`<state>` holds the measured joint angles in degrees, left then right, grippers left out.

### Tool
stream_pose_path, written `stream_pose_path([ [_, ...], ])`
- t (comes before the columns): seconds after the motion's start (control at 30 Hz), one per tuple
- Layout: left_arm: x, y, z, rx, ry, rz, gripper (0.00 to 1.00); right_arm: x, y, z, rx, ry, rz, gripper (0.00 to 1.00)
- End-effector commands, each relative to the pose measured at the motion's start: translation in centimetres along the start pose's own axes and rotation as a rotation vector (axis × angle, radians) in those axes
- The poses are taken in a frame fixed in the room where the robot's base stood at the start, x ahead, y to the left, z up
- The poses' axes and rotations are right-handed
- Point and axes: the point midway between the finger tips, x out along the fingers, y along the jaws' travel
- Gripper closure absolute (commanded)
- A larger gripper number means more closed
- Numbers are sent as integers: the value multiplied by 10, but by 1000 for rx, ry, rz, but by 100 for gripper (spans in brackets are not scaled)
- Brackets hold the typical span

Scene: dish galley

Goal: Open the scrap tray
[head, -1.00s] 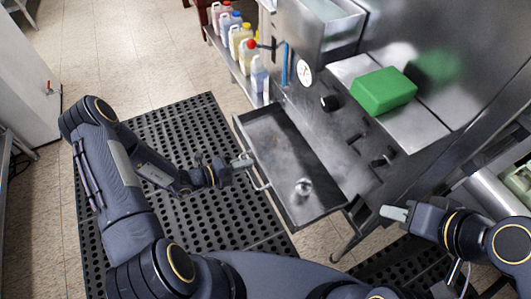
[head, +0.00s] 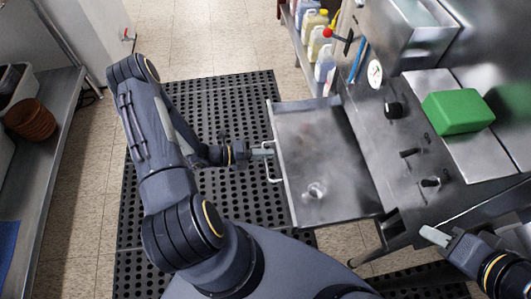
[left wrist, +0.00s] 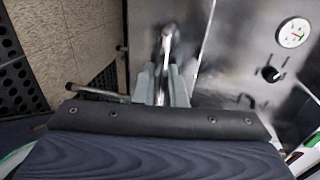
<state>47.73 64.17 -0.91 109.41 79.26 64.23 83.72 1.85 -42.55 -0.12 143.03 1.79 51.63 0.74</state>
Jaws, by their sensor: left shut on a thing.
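The scrap tray (head: 335,140) is a shallow steel drawer, pulled well out from the front of the steel machine. A shiny round spot (head: 314,191) shows on its floor. Its bar handle (head: 270,172) runs along the outer edge. My left gripper (head: 268,152) is at that handle and shut on it; in the left wrist view its fingers (left wrist: 161,85) close around the bar. My right gripper (head: 432,236) is at the lower right, empty and away from the tray, by the machine's front; its fingers look close together, but the gap cannot be made out.
A green block (head: 458,111) lies on the machine's steel ledge. Knobs (head: 394,110) and a dial (head: 375,73) are on its front. Bottles (head: 325,62) stand on a shelf at the back. A perforated black mat (head: 220,100) covers the floor. A shelf with brown bowls (head: 30,120) is at left.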

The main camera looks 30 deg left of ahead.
Motion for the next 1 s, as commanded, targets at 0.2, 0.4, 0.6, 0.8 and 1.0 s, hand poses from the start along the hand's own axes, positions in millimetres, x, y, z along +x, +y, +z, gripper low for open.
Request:
stream_pose_path([
  [0.2, 0, 0, 0, 0, 0, 1, 75, 0, 0, 0, 0, 0, 0, 64],
  [0.4, -1, 0, 0, 0, -1, 1, 75, 0, 0, 0, 0, 0, 0, 64],
  [0.6, -26, 0, 1, 0, -5, 3, 75, -4, -2, -2, 0, 0, 0, 64],
  [0.8, -60, 0, 1, 1, -4, 3, 75, -8, -3, -4, 0, 0, 0, 64],
  [1.0, -77, 0, 0, 0, -2, 2, 75, -9, -4, -4, 0, 0, 0, 64],
])
